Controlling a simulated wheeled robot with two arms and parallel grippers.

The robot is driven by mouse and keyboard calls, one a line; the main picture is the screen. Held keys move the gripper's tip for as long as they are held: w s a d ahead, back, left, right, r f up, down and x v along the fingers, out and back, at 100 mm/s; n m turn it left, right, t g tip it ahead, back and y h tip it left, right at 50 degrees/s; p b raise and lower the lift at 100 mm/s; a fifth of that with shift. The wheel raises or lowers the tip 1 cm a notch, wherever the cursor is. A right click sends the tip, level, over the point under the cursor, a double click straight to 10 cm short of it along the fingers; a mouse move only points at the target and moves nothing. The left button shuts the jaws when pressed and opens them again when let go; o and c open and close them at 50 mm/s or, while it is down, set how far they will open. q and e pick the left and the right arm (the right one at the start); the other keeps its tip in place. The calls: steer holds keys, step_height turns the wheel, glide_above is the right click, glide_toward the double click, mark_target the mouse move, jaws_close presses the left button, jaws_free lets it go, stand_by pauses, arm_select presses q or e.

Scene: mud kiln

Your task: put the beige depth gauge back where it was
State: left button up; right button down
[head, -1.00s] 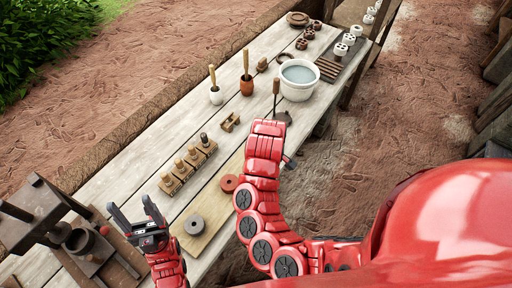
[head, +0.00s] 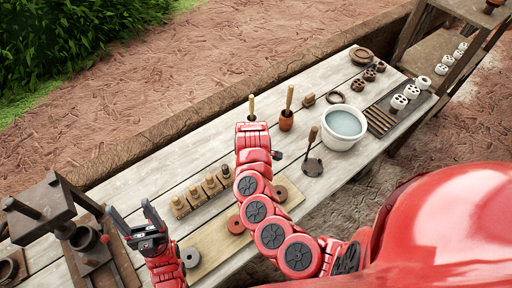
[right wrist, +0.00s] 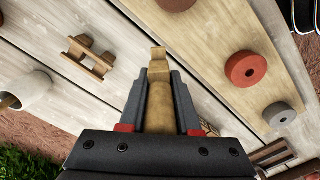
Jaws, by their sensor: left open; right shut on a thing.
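The beige depth gauge (right wrist: 160,105) is between the fingers of my right gripper (right wrist: 164,75) in the right wrist view, its stepped end poking past the fingertips. That gripper is shut on it, above the table. In the head view my right arm hides the gripper and gauge. A wooden rack (head: 187,208) with several upright peg-like pieces lies on the table, left of my right arm. A small part of a patterned thing shows beside the right finger in the wrist view; I cannot tell what it is. My left gripper (head: 130,208) is open and empty at the lower left.
A board with a red disc (head: 236,225) and a grey disc (head: 190,257) lies in front of the rack. A brown notched stand (right wrist: 90,55) and white cup (right wrist: 28,90) are near the right gripper. A water bowl (head: 343,128) stands right; a dark press (head: 45,215) stands left.

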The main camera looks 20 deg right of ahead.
steer(key=w+d+b, duration=0.1)
steer(key=w+b, duration=0.2)
steer(key=w+d+b, duration=0.2)
steer(key=w+b, duration=0.1)
steer(key=w+d+f+b, duration=0.1)
steer(key=w+d+b, duration=0.1)
steer(key=w+b, duration=0.1)
steer(key=shift+w, duration=0.5)
steer(key=f, duration=0.1)
steer(key=w+f+p, duration=0.1)
steer(key=w+d+f, duration=0.1)
steer(key=shift+f, duration=0.45)
